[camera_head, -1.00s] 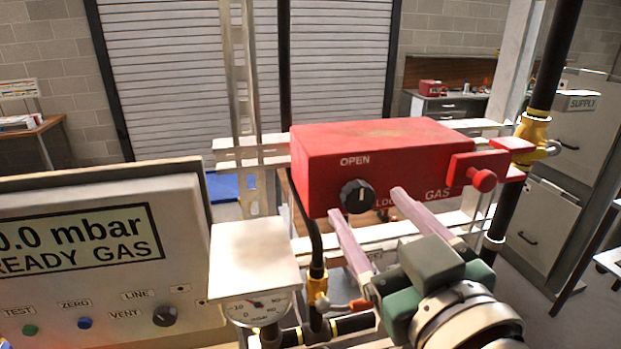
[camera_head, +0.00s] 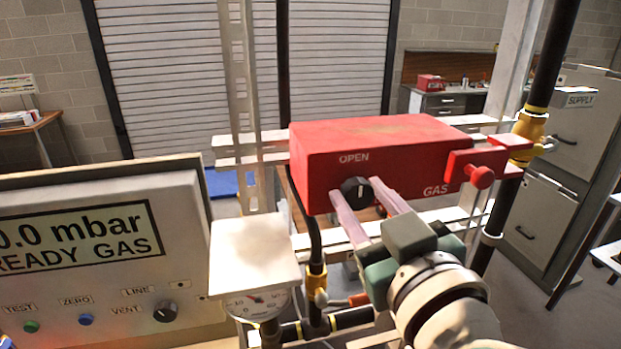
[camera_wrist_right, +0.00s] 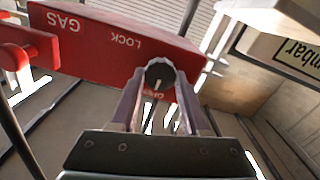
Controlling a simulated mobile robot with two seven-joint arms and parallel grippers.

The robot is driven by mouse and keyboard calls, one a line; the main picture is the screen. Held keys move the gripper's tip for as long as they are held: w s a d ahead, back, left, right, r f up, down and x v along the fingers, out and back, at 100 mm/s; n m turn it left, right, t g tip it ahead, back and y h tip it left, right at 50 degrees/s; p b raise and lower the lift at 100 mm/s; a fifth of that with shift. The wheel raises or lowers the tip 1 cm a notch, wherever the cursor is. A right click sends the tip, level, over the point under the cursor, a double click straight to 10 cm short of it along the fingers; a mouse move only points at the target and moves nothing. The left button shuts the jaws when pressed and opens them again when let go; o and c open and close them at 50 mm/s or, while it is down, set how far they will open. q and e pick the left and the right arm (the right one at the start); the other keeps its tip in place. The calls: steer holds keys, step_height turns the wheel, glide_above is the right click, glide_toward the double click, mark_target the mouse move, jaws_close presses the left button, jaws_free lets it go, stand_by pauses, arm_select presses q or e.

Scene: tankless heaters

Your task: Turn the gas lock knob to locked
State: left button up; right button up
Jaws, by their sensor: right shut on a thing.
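The red gas lock box (camera_head: 400,140) hangs on the rails at centre, lettered OPEN and GAS. Its black round knob (camera_head: 356,188) is on the front face below OPEN. My right gripper (camera_head: 355,193) has its two pale fingers closed on the knob's sides. The right wrist view shows the knob (camera_wrist_right: 160,74) between the fingertips (camera_wrist_right: 160,80), with its white mark towards the partly hidden OPEN lettering. There the LOCK lettering is off to one side; in the head view a finger covers it. My left gripper is not in view.
A red plunger (camera_head: 481,176) sticks out at the box's right end beside a brass pipe fitting (camera_head: 530,130). A dial gauge (camera_head: 255,303) and the mbar display panel (camera_head: 100,240) stand to the left. Black pipes run below the box.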

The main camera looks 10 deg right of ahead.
jaws_close()
steer(key=shift+m, duration=0.3)
steer(key=m, duration=0.2)
steer(key=shift+m, duration=0.4)
steer(key=m, duration=0.4)
steer(key=shift+d+m, duration=0.1)
steer(key=shift+m, duration=0.2)
steer(key=m, duration=0.4)
steer(key=shift+d+m, duration=0.1)
steer(key=shift+m, duration=0.2)
steer(key=m+b, duration=0.1)
steer(key=m, duration=0.2)
steer(key=shift+f+m, duration=0.1)
steer(key=shift+m, duration=0.9)
